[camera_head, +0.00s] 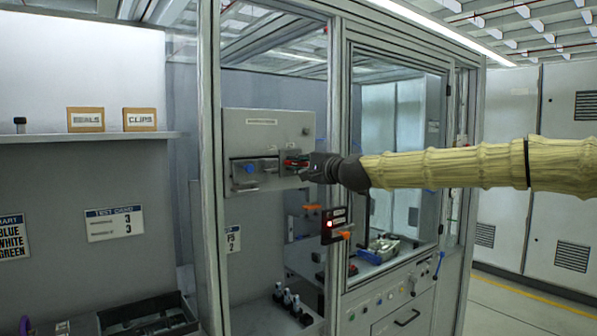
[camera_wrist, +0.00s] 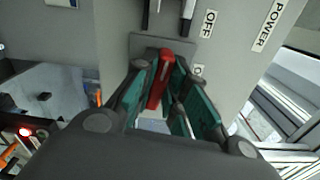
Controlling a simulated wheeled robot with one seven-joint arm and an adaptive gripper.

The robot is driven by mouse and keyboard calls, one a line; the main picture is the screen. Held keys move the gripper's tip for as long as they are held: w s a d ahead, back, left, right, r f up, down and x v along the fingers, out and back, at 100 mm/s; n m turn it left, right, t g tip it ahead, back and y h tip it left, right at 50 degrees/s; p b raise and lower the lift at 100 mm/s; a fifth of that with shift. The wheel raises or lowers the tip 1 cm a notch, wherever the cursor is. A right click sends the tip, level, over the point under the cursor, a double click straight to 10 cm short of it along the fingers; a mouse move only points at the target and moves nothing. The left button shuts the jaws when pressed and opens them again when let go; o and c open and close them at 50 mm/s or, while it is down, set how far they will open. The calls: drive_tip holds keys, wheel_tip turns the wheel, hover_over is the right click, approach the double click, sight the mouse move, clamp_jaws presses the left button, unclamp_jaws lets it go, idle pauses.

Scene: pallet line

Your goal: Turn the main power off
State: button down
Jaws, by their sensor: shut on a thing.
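The main power switch has a red handle (camera_wrist: 158,78), which stands between my gripper's teal fingers (camera_wrist: 163,95) in the wrist view. My gripper is shut on this handle. A label reading OFF (camera_wrist: 208,24) is at the upper part of the plate, and a second label (camera_wrist: 199,71), partly hidden by a finger, starts with O. A POWER label (camera_wrist: 268,25) is to the right. In the head view my gripper (camera_head: 300,165) reaches from the right to the red handle (camera_head: 293,161) on a grey box (camera_head: 262,125) inside the frame.
A glazed cabinet (camera_head: 345,180) with metal posts stands around the box. A small dark panel with a red light (camera_head: 335,224) hangs below my gripper. A shelf (camera_head: 80,138) with SEALS and CLIPS boxes is at the left. Grey cabinets (camera_head: 568,230) stand at the right.

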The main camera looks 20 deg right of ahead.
drive_tip(key=shift+f+n+b, duration=0.1)
drive_tip(key=shift+n+b, duration=0.2)
drive_tip(key=shift+n, duration=0.3)
drive_tip(key=c, duration=1.4)
unclamp_jaws()
drive_tip(key=shift+c, duration=0.2)
drive_tip(key=v, duration=1.2)
